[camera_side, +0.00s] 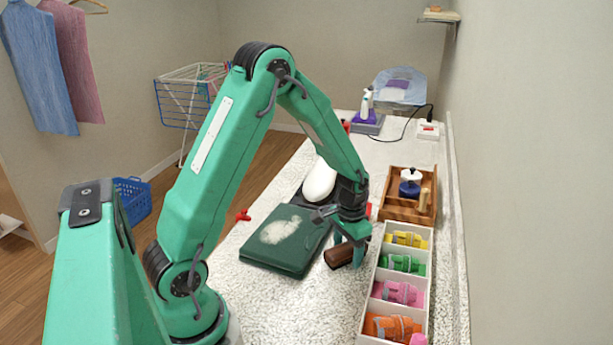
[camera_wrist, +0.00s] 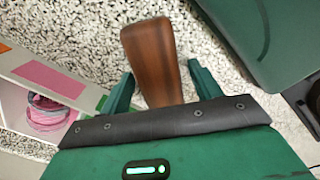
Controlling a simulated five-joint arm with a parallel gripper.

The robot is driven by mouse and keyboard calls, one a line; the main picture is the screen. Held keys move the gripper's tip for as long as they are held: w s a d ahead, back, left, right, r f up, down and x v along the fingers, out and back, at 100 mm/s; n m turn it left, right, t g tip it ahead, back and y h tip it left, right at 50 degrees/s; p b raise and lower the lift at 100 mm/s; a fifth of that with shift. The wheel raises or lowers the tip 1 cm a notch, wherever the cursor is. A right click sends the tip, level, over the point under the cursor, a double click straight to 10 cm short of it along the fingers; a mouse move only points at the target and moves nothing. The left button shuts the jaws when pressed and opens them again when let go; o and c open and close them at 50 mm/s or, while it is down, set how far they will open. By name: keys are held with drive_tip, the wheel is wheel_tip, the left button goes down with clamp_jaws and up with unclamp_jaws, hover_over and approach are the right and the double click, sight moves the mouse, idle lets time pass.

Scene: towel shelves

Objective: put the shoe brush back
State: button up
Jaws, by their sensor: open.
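My gripper (camera_side: 349,251) is low over the brush and open. In the wrist view the fingers of my gripper (camera_wrist: 161,72) stand on either side of the brush, with a gap visible on the right. The bristles are not visible.
A white divided box (camera_side: 367,306) with several coloured rolled items stands close at right. Behind it is a wooden tray (camera_side: 396,214) with a dark blue, white-topped jar (camera_side: 410,186). A white rounded object (camera_side: 319,182) stands behind.

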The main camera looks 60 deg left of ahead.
sight(347, 247)
wheel_tip(347, 247, up, 12)
idle(0.7)
drive_tip(key=shift+r, duration=0.1)
idle(0.3)
drive_tip(key=s+d+r+t, duration=0.3)
drive_tip(key=s+r, duration=0.3)
drive_tip(key=s, duration=0.2)
drive_tip(key=s+d+r+t, duration=0.2)
drive_tip(key=s+d+r, duration=0.3)
drive_tip(key=s, duration=0.3)
drive_tip(key=shift+s+d+r+m+t, duration=0.35)
drive_tip(key=shift+s+r+m+t, duration=0.05)
drive_tip(key=shift+r, duration=0.15)
